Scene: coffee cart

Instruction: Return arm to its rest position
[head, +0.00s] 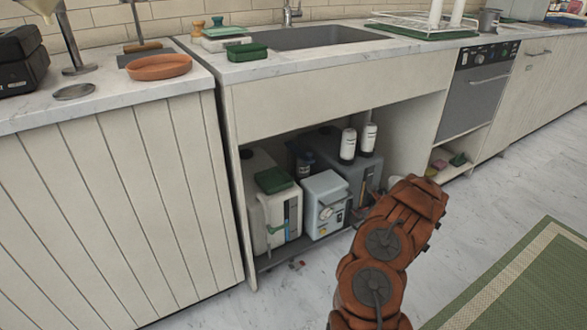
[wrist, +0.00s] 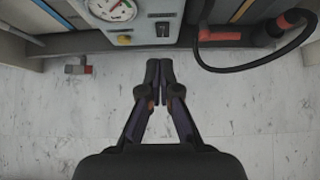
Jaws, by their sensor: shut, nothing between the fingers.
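My gripper (wrist: 160,66) shows in the wrist view with its two dark fingers together and nothing between them. It hangs over the pale marbled floor (wrist: 65,125), in front of a grey unit with a round gauge (wrist: 112,8). In the head view my orange-brown arm reaches up from the bottom right toward the open space under the sink. My gripper cannot be made out there.
Under the sink stand a white container (head: 268,215), a grey-white box unit (head: 324,203) and two white bottles (head: 348,144). A black hose (wrist: 265,62) curves at the wrist view's right. A green rug (head: 525,285) lies right.

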